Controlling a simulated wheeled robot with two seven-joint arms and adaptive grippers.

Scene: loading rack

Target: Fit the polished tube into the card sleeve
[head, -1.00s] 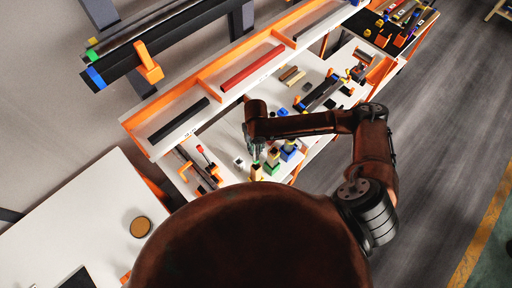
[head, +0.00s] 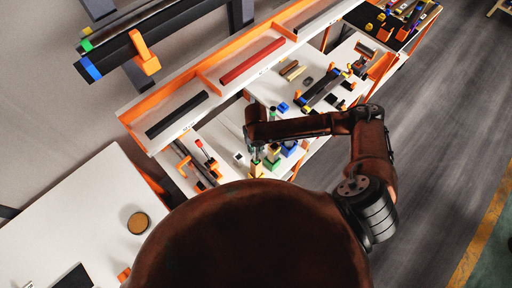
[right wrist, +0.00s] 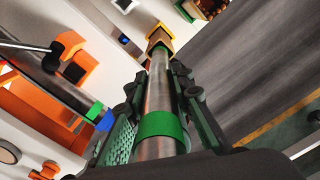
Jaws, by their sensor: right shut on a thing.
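My right gripper (right wrist: 158,115) is shut on the polished tube (right wrist: 160,88), a shiny metal cylinder with a green band, which runs away between the fingers in the right wrist view. At the tube's far end is a tan and yellow square-sided piece (right wrist: 159,36); it may be the card sleeve, but I cannot tell whether the tube is inside it or only in line with it. In the head view my right gripper (head: 254,148) points down over the white bench, above a small yellowish block (head: 256,170). The tube is too small to make out there. My left gripper is out of view.
Green and blue blocks (head: 289,148) stand close to the right of the gripper. An orange-edged shelf (head: 204,84) with a black bar (head: 177,114) and a red bar (head: 252,62) lies behind. A white table (head: 85,215) at the left has free room.

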